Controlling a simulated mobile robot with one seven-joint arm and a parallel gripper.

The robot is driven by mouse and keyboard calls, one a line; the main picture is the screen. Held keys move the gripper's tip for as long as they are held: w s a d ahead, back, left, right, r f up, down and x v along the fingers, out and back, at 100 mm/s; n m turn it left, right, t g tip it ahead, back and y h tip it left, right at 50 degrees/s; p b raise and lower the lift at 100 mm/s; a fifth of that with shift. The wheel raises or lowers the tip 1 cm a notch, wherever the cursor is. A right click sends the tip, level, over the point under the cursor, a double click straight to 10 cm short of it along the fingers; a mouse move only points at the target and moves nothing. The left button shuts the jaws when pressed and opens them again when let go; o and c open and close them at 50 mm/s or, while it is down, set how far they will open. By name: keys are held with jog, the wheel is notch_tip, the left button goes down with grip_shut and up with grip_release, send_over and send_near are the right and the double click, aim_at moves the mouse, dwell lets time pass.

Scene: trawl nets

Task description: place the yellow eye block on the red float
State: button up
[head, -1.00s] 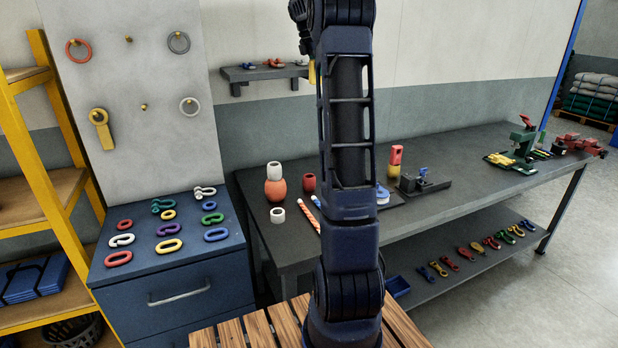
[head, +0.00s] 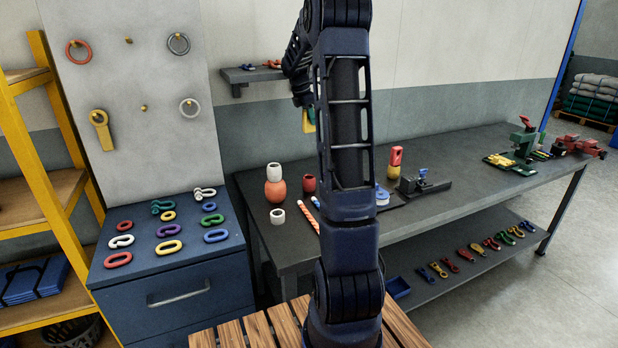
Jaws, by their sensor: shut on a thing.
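My gripper (head: 304,104) hangs above the back left of the grey workbench, partly hidden behind my arm. It is shut on the yellow eye block (head: 308,122), whose lower part shows beneath the fingers. The block is in the air, apart from the bench. A dark red, short cylindrical float (head: 309,184) stands upright on the bench roughly below it in the picture. To its left stands an orange-red rounded float (head: 275,192) with a white cylinder (head: 274,170) on top. I cannot tell for certain which of these two is the red float.
A white ring (head: 277,216) and a striped red-and-white rod (head: 307,220) lie in front on the workbench (head: 450,200). A black fixture (head: 425,183) and a red-topped piece (head: 396,157) stand right of my arm. A wall shelf (head: 245,76) is behind the gripper.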

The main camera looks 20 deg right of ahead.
notch_tip(320, 180, down, 20)
jog(key=shift+f, duration=0.15)
dwell(0.6)
jog(key=shift+f, duration=0.15)
jog(key=o, duration=1.1)
jog(key=shift+c, duration=0.2)
